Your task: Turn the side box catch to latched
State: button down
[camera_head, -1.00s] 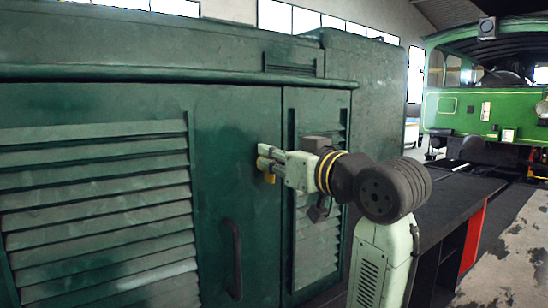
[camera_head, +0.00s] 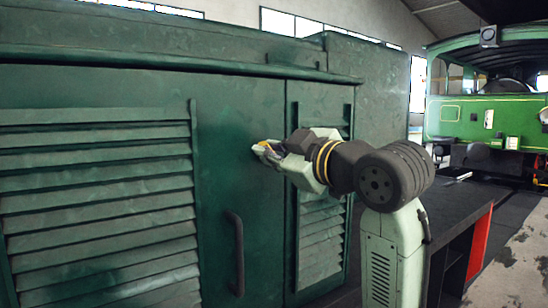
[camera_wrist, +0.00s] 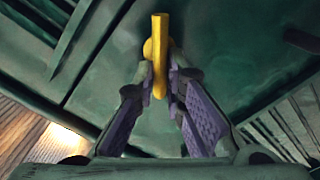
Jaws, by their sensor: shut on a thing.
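The side box catch is a small yellow lever (camera_wrist: 159,42) on the green door of the side box (camera_head: 215,110). In the wrist view it stands upright in the picture between my fingers, its rounded hub against the door. My gripper (camera_wrist: 160,82) is shut on the lever, with the purple-grey finger pads on both sides of it. In the head view my gripper (camera_head: 268,152) is at the door's upper right, and only a bit of yellow shows at its tips. The lever's angle is hard to read there.
A dark vertical door handle (camera_head: 236,252) is below the catch. Louvres (camera_head: 95,200) cover the door's left part, and a narrower louvred panel (camera_head: 320,235) is to the right. A dark bench (camera_head: 470,205) and a green tram (camera_head: 490,115) stand further right.

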jog(key=shift+s+a+f+n+b, duration=0.15)
jog(key=shift+n+b, duration=0.3)
jog(key=shift+n, duration=1.15)
jog(key=shift+w+f+n+b, duration=0.1)
jog(key=shift+f+n+b, duration=0.3)
jog(key=shift+n, duration=1.2)
jog(key=shift+s+a+f+n+b, duration=0.1)
jog(key=shift+n+b, duration=0.4)
jog(key=shift+n, duration=1.1)
jog(key=c, duration=1.7)
grip_release()
jog(key=shift+o, duration=0.2)
jog(key=v, duration=1.2)
